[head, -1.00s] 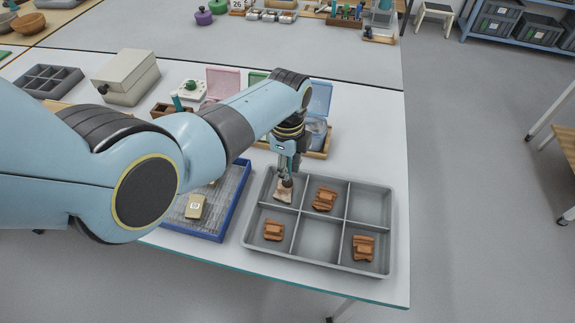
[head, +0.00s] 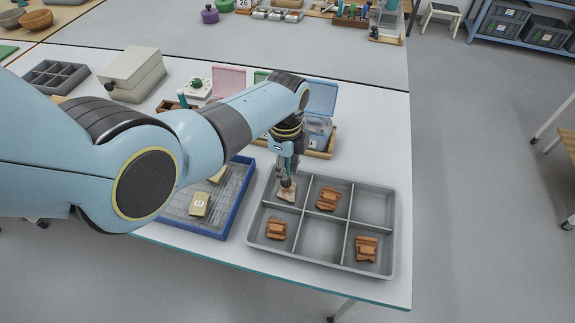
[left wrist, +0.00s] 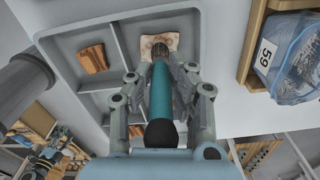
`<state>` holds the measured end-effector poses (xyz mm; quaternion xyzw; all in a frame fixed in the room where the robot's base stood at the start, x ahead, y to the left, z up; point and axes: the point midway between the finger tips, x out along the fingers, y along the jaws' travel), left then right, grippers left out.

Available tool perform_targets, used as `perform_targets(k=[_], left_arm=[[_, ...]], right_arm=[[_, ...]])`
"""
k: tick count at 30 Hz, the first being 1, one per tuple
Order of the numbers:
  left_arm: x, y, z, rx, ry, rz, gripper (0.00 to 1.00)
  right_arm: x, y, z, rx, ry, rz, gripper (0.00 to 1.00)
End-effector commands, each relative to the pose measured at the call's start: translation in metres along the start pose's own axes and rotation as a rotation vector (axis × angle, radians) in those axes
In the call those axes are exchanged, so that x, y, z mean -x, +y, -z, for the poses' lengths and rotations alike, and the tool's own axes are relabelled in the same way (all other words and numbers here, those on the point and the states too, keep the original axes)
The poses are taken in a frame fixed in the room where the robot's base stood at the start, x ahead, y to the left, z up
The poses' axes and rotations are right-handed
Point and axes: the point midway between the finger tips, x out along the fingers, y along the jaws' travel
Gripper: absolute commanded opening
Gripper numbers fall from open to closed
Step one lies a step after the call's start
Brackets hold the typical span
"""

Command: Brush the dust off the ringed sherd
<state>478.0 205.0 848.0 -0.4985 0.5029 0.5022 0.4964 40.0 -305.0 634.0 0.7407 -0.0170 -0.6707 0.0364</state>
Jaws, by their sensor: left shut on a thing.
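My left gripper (head: 285,174) is shut on the teal handle of a brush (left wrist: 160,97), which points down into the grey divided tray (head: 318,266). The brush's dark bristles are at a pale, brown-blotched sherd (head: 289,196) in the tray's back left compartment. The sherd also shows in the left wrist view (left wrist: 146,42), with the bristles over its near edge. I see no clear ring on it. Other sherds are red-brown: one in the back middle (head: 328,199), one in the front left (head: 276,230), one in the front right (head: 366,248). My right gripper is not in view.
A blue-rimmed tray with a mesh bottom (head: 236,206) stands left of the grey tray, holding pale tagged pieces (head: 200,204). Behind are a blue-lidded box (head: 318,127) and a pink lid (head: 229,80). The front middle and back right compartments are empty.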

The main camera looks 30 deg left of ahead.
Motion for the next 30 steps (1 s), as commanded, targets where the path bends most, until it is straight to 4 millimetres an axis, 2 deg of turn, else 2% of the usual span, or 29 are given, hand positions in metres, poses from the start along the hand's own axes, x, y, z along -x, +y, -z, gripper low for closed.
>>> perform_targets(k=[5, 16, 25, 30], left_arm=[[-0.001, -0.003, 0.013, -0.001, 0.002, 0.001, 0.00], [-0.001, 0.001, -0.004, 0.001, 0.000, 0.000, 0.00], [-0.003, -0.003, 0.013, -0.001, 0.002, 0.000, 0.00], [-0.002, -0.002, 0.008, 0.000, 0.000, -0.001, 0.00]], right_arm=[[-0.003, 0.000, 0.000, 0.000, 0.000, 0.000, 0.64], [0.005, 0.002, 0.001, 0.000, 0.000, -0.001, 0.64], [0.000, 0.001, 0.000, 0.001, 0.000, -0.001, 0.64], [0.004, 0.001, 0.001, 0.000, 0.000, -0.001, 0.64]])
